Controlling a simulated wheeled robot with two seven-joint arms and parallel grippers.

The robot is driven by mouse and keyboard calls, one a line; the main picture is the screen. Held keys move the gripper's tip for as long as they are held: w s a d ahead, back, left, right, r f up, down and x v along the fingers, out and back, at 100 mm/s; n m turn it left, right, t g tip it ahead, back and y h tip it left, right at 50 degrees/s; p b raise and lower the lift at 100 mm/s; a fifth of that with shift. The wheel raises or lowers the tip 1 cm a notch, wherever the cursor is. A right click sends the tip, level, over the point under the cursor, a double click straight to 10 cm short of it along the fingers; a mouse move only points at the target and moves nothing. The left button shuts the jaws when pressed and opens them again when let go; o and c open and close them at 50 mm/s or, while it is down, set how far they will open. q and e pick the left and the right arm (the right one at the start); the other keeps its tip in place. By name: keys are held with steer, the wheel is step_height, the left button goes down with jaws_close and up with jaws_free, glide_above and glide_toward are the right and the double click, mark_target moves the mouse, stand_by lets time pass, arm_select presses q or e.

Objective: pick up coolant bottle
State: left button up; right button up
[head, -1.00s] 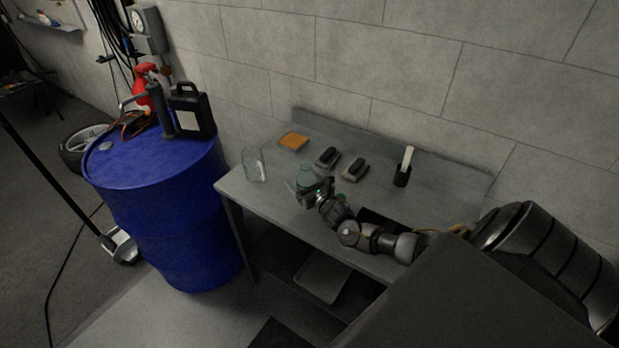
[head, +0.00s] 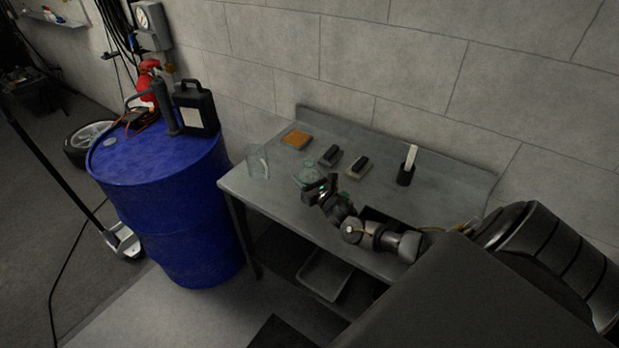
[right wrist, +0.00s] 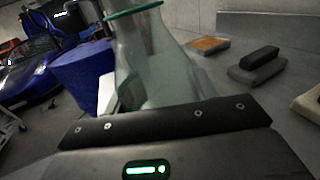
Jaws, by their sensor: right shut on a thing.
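The coolant bottle looks like a clear, greenish flask with a green rim. It shows in the head view (head: 306,173) over the left part of the grey bench, and large in the right wrist view (right wrist: 155,65). My right gripper (head: 320,190) is shut on it. In the wrist view the dark gripper body hides the bottle's lower part, so I cannot tell whether it touches the bench. My left gripper is not in view.
A clear glass-like container (head: 258,161) stands near the bench's left edge. A blue drum (head: 165,200) with a black jug (head: 195,108) stands left of the bench (head: 270,205).

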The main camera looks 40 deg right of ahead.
steer(key=shift+r, duration=0.6)
steer(key=s+a+r+b, duration=0.2)
steer(key=s+a+r, duration=0.6)
steer(key=a+r, duration=0.3)
steer(key=shift+b, duration=0.35)
steer(key=shift+s+a+r, duration=0.1)
steer(key=shift+a+r, duration=0.05)
stand_by(1.5)
